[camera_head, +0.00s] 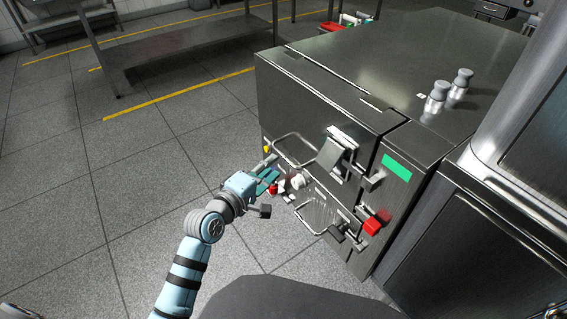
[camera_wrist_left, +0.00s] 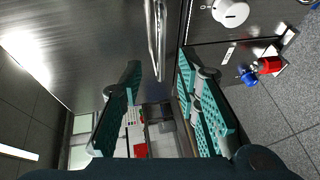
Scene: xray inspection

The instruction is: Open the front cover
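The steel machine (camera_head: 440,62) stands right of centre in the head view. Its front cover (camera_head: 315,100) looks closed, with a bent bar handle (camera_head: 290,137) on its face. My left gripper (camera_head: 267,172) is at the left end of this handle, fingers pointing toward the machine. In the left wrist view my left gripper (camera_wrist_left: 158,66) has its teal fingers apart, and a metal bar (camera_wrist_left: 155,30) lies between and beyond the fingertips. Contact with the bar cannot be told. My right gripper is not in view.
A second bar handle (camera_head: 312,216) sits lower on the machine front. A red knob (camera_head: 373,226) and a green panel (camera_head: 397,167) are on its right side. Two grey cylinders (camera_head: 437,98) stand on top. A metal table (camera_head: 180,48) is at back left; the floor between is clear.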

